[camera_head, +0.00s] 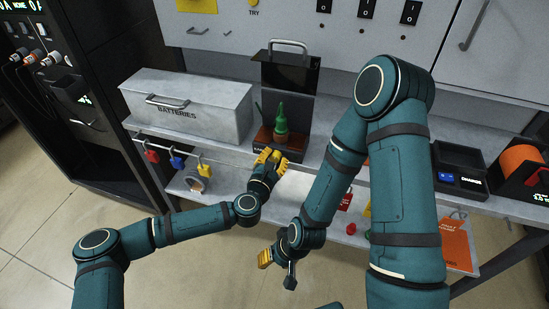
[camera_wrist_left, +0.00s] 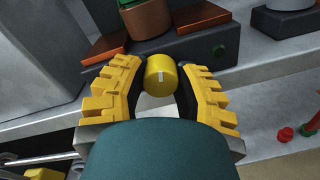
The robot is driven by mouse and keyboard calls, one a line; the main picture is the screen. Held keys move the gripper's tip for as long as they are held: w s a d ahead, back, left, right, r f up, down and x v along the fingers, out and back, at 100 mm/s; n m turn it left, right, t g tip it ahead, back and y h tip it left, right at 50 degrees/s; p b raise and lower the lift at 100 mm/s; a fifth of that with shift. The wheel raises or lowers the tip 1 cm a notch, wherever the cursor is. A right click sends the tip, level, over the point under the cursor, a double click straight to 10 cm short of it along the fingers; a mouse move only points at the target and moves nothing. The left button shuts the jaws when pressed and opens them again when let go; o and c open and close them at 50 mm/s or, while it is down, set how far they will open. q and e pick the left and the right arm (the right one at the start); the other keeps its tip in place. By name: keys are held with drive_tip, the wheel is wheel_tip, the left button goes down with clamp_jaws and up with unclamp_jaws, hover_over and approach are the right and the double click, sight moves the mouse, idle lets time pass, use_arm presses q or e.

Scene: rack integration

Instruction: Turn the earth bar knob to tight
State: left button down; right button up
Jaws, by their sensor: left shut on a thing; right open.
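The yellow earth bar knob (camera_wrist_left: 161,75) is a short round cap on the front of a dark box (camera_wrist_left: 235,40) with copper-coloured plates. A short white mark on its face stands about vertical in the left wrist view. My left gripper (camera_wrist_left: 160,68) is shut on the knob, one yellow finger on each side. In the head view my left gripper (camera_head: 270,157) is at the box front and hides the knob. The earth bar box (camera_head: 297,145) carries a green pointed piece (camera_head: 281,117) on top. My right gripper (camera_head: 278,264) is open and empty, low in front of the shelf.
A grey batteries box (camera_head: 190,100) stands left of the earth bar. Red, blue and yellow padlocks (camera_head: 177,163) hang along the shelf edge. A dark tray (camera_head: 460,170) and an orange reel (camera_head: 520,165) are at right. My right arm crosses the middle.

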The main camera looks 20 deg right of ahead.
use_arm(q)
drive_tip(key=m, duration=0.4)
drive_tip(key=shift+r+m, duration=0.1)
drive_tip(key=shift+m, duration=0.2)
drive_tip(key=m, duration=0.3)
drive_tip(key=shift+m, duration=0.3)
drive_tip(key=m, duration=0.3)
drive_tip(key=shift+y, duration=0.4)
drive_tip(key=m, duration=0.3)
drive_tip(key=shift+b, duration=0.4)
drive_tip(key=m+b, duration=0.1)
drive_tip(key=m, duration=0.2)
drive_tip(key=shift+y, duration=0.3)
drive_tip(key=m+b, duration=0.2)
drive_tip(key=m, duration=0.2)
drive_tip(key=shift+m+t+b, duration=0.3)
drive_tip(key=shift+t+b, duration=0.05)
drive_tip(key=shift+t, duration=0.05)
drive_tip(key=shift+m+b, duration=0.4)
drive_tip(key=shift+m, duration=0.7)
drive_tip(key=shift+r+m, duration=0.1)
drive_tip(key=shift+m, duration=1)
